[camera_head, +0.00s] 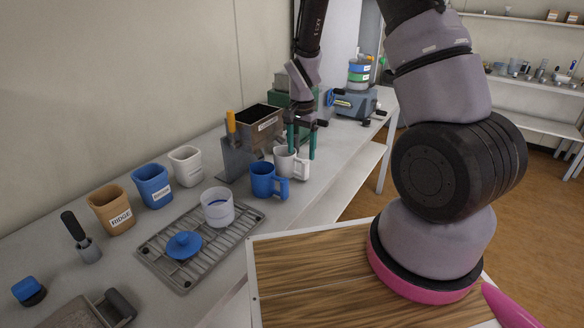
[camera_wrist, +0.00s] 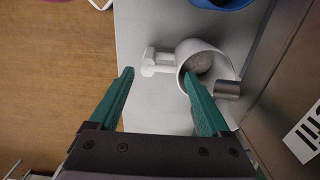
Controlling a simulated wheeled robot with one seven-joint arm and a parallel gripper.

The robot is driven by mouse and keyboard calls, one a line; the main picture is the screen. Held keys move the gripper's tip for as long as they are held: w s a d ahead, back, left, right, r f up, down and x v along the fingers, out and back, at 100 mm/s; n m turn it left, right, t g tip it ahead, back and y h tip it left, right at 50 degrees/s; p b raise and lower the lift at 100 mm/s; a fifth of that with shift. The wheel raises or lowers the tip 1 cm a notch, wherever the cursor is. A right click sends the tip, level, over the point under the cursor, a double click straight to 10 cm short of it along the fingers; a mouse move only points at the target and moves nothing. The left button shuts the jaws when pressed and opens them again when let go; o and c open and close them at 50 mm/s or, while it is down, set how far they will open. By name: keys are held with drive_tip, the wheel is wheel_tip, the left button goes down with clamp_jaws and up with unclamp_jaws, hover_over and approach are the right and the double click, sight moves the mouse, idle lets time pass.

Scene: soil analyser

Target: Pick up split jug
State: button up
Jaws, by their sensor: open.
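A white jug (camera_head: 284,163) with a handle stands on the bench; no label on it is readable. It shows in the wrist view (camera_wrist: 222,62) with grey material inside and its handle (camera_wrist: 158,62) pointing left. A blue jug (camera_head: 264,180) stands close in front of it; I cannot tell by label which is the split jug. My gripper (camera_head: 302,152) is open and empty, pointing down at the white jug. In the wrist view its teal fingers (camera_wrist: 160,74) lie either side of the handle, the right fingertip overlapping the jug's mouth. I cannot tell whether they touch it.
A metal bin (camera_head: 236,160) stands just behind the jugs. A wire rack (camera_head: 160,252) holds a white pot (camera_head: 217,208) and a blue lid (camera_head: 184,245). Blue (camera_head: 151,187), brown (camera_head: 110,210) and white (camera_head: 186,166) cups line the back. The bench's front edge is close to the jugs.

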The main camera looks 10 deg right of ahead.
sight(291, 165)
wheel_tip(291, 165, down, 8)
drive_tip(key=shift+a, duration=0.1)
idle(0.4)
clamp_jaws()
